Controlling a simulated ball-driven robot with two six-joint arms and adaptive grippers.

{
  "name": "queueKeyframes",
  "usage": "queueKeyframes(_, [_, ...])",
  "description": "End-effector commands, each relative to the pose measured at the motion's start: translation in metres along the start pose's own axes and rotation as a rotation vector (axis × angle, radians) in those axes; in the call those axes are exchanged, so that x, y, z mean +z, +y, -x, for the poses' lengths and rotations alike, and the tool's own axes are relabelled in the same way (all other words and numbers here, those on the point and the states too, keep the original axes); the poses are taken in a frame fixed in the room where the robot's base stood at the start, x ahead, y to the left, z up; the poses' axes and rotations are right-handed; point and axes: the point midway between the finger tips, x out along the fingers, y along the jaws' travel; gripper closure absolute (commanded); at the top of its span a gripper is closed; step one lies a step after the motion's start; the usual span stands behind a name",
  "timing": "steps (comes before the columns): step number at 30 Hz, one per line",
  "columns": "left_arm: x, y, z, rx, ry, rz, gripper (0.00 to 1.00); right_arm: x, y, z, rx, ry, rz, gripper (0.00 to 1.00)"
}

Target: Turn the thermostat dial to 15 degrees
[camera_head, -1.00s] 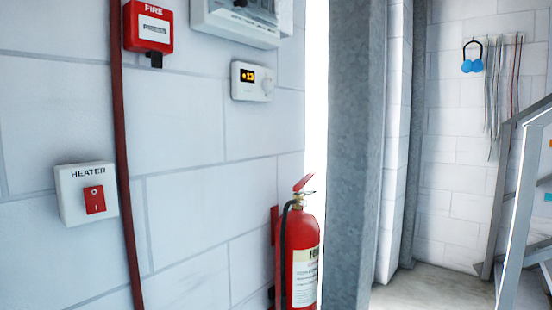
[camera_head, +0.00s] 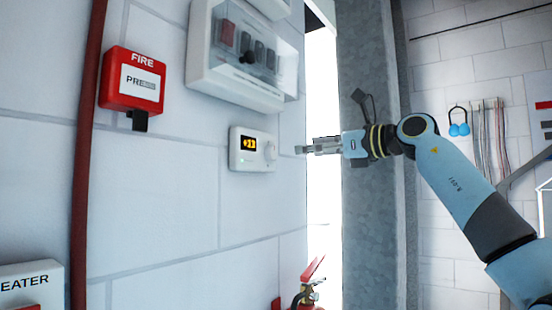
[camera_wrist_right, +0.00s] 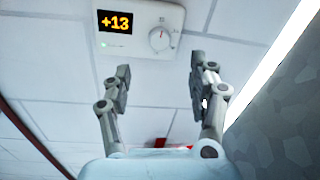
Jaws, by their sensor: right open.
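The white thermostat (camera_head: 252,163) is fixed to the block wall, with an orange display and a round dial (camera_head: 270,151) on its right side. In the right wrist view the thermostat (camera_wrist_right: 140,48) display reads +13, and the dial (camera_wrist_right: 161,39) has a small red mark near its top. My right gripper (camera_head: 302,149) is just right of the thermostat, pointing at it. In the right wrist view my right gripper (camera_wrist_right: 160,82) has its fingers spread and empty, below the dial and apart from it. My left gripper is not in view.
A red fire call point (camera_head: 132,82) and a red pipe (camera_head: 88,150) are left of the thermostat. A breaker box (camera_head: 240,92) juts out above it. A fire extinguisher (camera_head: 307,292) stands below right. A grey steel column (camera_head: 366,240) stands behind my right arm.

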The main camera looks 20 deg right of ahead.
Motion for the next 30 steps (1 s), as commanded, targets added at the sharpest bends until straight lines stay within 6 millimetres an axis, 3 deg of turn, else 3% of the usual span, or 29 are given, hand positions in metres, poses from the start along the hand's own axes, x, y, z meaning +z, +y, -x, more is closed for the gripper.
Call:
queueKeyframes(4, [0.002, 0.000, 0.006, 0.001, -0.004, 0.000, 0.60, 0.002, 0.001, -0.028, 0.004, -0.002, -0.008, 0.40])
queueKeyframes(9, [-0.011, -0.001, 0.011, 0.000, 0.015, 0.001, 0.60, 0.002, 0.001, -0.062, 0.003, -0.002, -0.008, 0.40])
queueKeyframes(15, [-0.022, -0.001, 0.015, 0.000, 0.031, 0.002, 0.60, 0.000, 0.001, -0.090, 0.003, 0.000, -0.006, 0.40])
queueKeyframes(27, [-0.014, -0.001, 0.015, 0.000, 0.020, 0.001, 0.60, -0.002, 0.002, -0.099, 0.003, 0.001, -0.004, 0.40])
queueKeyframes(30, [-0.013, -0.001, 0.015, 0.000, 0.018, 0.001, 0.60, -0.002, 0.002, -0.099, 0.003, 0.001, -0.004, 0.53])
